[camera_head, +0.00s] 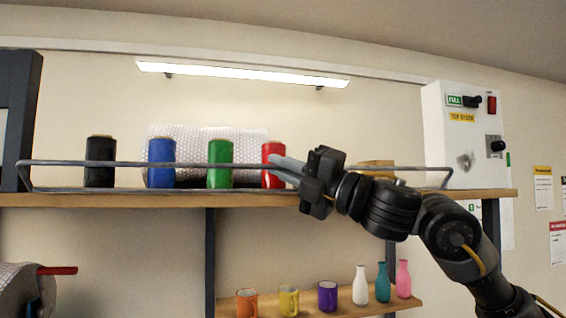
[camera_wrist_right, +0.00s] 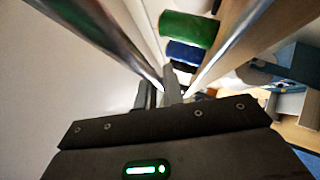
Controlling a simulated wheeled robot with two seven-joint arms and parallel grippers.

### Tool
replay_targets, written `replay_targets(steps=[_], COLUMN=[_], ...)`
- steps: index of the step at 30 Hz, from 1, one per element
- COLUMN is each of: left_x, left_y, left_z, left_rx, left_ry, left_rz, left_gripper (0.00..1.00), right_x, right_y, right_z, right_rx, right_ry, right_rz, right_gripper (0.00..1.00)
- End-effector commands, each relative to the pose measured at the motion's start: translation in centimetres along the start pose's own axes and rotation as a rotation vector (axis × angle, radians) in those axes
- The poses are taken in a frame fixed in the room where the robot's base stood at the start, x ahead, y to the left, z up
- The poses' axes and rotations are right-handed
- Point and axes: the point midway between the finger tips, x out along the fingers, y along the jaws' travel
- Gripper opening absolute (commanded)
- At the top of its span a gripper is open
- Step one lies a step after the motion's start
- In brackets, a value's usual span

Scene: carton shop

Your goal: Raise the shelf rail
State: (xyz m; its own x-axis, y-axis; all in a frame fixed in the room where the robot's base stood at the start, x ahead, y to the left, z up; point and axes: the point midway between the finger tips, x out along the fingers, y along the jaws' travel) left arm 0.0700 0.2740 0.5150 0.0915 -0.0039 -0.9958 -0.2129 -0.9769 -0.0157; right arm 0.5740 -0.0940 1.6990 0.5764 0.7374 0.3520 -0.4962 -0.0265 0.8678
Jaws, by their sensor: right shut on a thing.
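The shelf rail (camera_head: 120,163) is a long thin grey metal bar with bent ends. It runs along the front of the upper shelf (camera_head: 110,199), and its top bar stands above the shelf's front edge, across the middle of the spools. My right gripper (camera_head: 279,169) comes in from the right and is shut on the rail in front of the red spool (camera_head: 273,151). The gripper hides a piece of the rail. My left gripper is not in view.
Behind the rail stand a black spool (camera_head: 100,151), a blue spool (camera_head: 161,152) and a green spool (camera_head: 220,152), with bubble wrap (camera_head: 205,133) behind. A white control box (camera_head: 470,145) is at the right. Mugs and bottles stand on a lower shelf (camera_head: 345,308).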

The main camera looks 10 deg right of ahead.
Motion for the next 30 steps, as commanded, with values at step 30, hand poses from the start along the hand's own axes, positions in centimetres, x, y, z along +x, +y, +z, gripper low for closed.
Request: replay_targets(steps=[30], left_x=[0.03], left_y=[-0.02], left_z=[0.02], left_rx=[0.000], left_ry=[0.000], left_rz=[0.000], left_gripper=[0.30], right_x=[-0.20], right_y=[-0.10], right_z=[0.01], right_rx=[0.012], right_ry=[0.001], right_rz=[-0.013], right_gripper=[0.30])
